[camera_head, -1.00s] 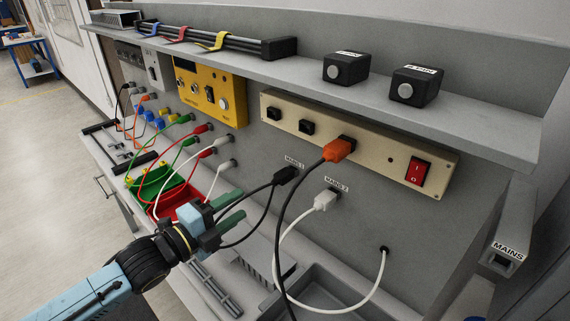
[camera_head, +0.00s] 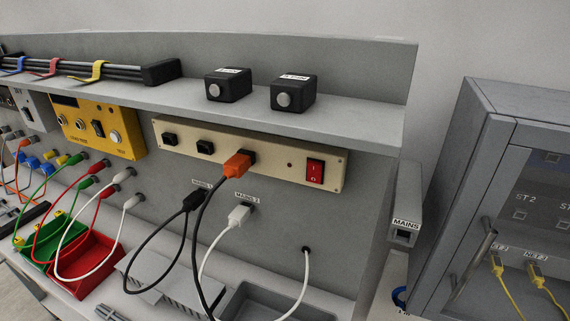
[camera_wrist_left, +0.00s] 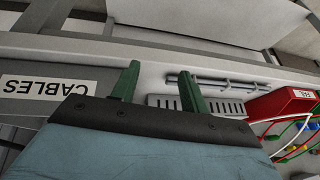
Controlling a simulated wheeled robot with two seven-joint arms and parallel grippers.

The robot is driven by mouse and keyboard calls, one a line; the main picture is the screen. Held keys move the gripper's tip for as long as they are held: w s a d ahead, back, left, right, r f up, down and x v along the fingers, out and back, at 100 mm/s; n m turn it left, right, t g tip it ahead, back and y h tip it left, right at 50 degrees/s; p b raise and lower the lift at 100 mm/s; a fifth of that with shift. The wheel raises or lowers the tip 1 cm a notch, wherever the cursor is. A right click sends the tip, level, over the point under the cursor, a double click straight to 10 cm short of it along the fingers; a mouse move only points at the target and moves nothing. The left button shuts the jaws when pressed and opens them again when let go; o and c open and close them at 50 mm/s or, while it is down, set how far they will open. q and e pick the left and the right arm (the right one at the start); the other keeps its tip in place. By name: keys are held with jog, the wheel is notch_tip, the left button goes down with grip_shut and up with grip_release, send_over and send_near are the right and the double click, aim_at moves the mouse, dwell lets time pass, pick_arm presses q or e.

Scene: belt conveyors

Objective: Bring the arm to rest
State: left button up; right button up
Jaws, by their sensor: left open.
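My left gripper (camera_wrist_left: 158,90) shows in the left wrist view with its two green fingers apart and nothing between them. Beyond the fingers are a grey slotted part (camera_wrist_left: 205,106), thin metal rods (camera_wrist_left: 215,83) and a red bin (camera_wrist_left: 283,103). A box labelled CABLES (camera_wrist_left: 40,88) is at the left of that view. Neither arm shows in the head view now. My right gripper is in neither view.
In the head view, an orange plug (camera_head: 237,165) sits in the beige power strip (camera_head: 275,160), beside a red switch (camera_head: 315,171). Cables hang over the bench, near the red bin (camera_head: 88,262). A grey cabinet (camera_head: 500,140) stands at the right. Two black button boxes (camera_head: 228,86) rest on the shelf.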

pick_arm(q)
jog(key=s+d+f+n+g+b, duration=0.1)
jog(key=s+f+g+b, duration=0.15)
jog(key=f, duration=1.25)
jog(key=s+f+n+g+b, duration=0.1)
jog(key=s+f, duration=0.3)
jog(key=f, duration=1.1)
jog(key=s+a+f+b, duration=0.2)
jog(key=s+f, duration=1.3)
jog(key=shift+a+f+m+g, duration=0.25)
jog(key=shift+a+m+g, duration=0.05)
jog(key=shift+a+g, duration=0.15)
